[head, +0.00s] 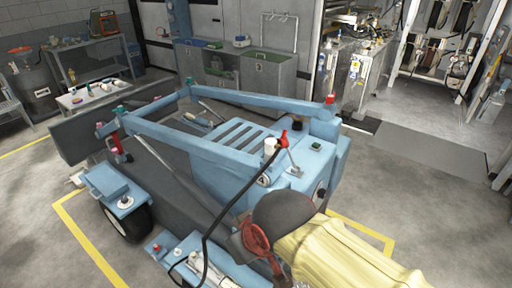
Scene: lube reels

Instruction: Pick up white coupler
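I cannot say for sure which thing is the white coupler. A small white cylinder (270,147) stands on the blue machine (240,168), beside a red fitting (284,138) with a black hose. Another small white part (125,201) sits on a low blue box at the machine's left. Small white items (106,87) also lie on a light table at the left back, too small to make out.
The blue machine with long beams fills the middle. A black hose (206,240) curves down its front. Yellow cloth (335,256) and a dark rounded part (283,214) are at the lower right. Grey cabinets (268,77) line the back. Bare floor (420,190) lies at the right.

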